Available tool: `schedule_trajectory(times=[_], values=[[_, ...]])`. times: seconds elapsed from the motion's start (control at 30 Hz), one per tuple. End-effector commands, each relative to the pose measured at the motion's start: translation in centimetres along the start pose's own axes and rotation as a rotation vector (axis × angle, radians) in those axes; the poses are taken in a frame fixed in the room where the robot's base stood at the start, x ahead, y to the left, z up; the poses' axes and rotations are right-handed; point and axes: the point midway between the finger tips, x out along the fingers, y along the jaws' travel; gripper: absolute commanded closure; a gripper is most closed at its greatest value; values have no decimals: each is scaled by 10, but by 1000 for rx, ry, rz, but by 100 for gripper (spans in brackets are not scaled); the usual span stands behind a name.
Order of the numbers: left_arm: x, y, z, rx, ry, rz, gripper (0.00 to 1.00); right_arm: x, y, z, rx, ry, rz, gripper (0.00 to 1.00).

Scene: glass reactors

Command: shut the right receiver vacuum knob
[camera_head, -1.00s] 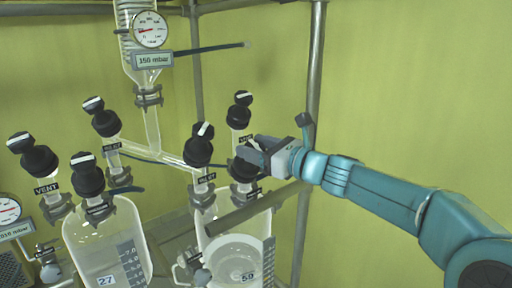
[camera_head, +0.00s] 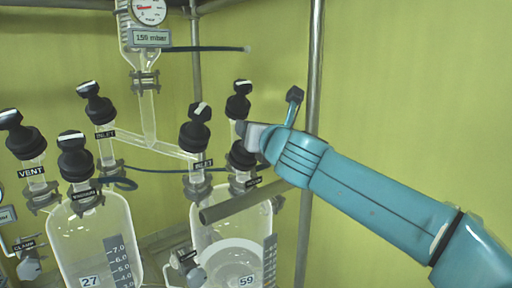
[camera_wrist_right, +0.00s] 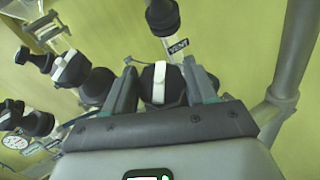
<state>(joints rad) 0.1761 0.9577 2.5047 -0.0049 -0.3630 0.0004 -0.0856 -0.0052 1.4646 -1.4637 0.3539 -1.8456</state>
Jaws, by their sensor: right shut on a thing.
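The right receiver (camera_head: 212,228) is a clear glass vessel marked 59, with several black knobs on top. Its vacuum knob (camera_head: 242,155) is black, low on the right side, partly hidden by my right gripper (camera_head: 250,131) in the head view. In the right wrist view this knob (camera_wrist_right: 158,85) shows a pale bar on its face. My right gripper (camera_wrist_right: 160,88) has one finger on each side of it and is shut on it. The knob's label is too small to read in the head view. My left gripper is not in view.
The receiver's vent knob (camera_head: 238,103) stands just behind my right gripper; its inlet knob (camera_head: 196,132) is to the left. A metal post (camera_head: 313,75) rises behind my arm. The left receiver (camera_head: 92,240), marked 27, stands left.

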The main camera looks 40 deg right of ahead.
Motion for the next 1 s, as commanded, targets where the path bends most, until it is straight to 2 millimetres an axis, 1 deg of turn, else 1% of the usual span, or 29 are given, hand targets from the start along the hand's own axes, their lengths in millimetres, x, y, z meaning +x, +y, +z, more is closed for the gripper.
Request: schedule_trajectory(times=[0.03,0.2,0.33,0.47,0.57,0.77,1.0], values=[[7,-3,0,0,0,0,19,0,3,-2,22,-4,-30,74],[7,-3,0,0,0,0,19,0,3,2,101,-2,-172,74],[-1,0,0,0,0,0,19,1,4,5,160,-1,-281,74],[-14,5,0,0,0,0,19,1,4,8,221,-1,-391,74],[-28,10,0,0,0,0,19,1,4,9,268,-1,-475,74],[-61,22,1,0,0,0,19,1,4,12,361,-1,-641,74],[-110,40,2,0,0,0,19,1,3,14,472,-3,-842,74]])
